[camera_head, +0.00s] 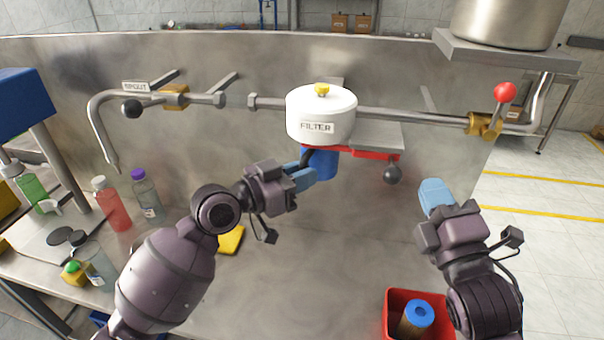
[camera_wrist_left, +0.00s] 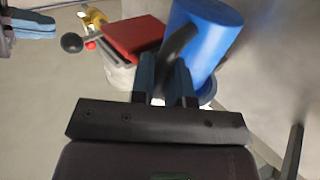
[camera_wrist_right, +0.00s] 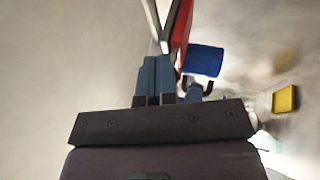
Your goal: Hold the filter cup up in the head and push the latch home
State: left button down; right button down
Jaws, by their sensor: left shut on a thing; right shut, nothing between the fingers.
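The white filter head (camera_head: 321,115), labelled FILTER, sits on the pipe with a yellow knob on top. The blue filter cup (camera_head: 322,164) is directly under it; whether it is fully seated I cannot tell. My left gripper (camera_head: 308,170) is shut on the cup's dark handle, which shows between the fingers in the left wrist view (camera_wrist_left: 178,45). The red latch (camera_head: 372,154) sticks out right of the head, under a grey plate, and a dark ball knob (camera_head: 392,174) hangs near its right end. My right gripper (camera_head: 432,186) is shut and empty, right of the knob and apart from it.
A red bin (camera_head: 398,332) with a blue-topped cylinder (camera_head: 419,313) stands at the front right. A yellow sponge (camera_head: 231,240) lies near my left arm. Bottles stand at the left. A red-knobbed valve (camera_head: 505,92) is at the upper right.

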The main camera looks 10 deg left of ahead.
jog(key=s, duration=0.8)
dwell(0.4)
pick_arm(q)
jog(key=c, duration=1)
grip_release()
jog(key=shift+c, duration=0.2)
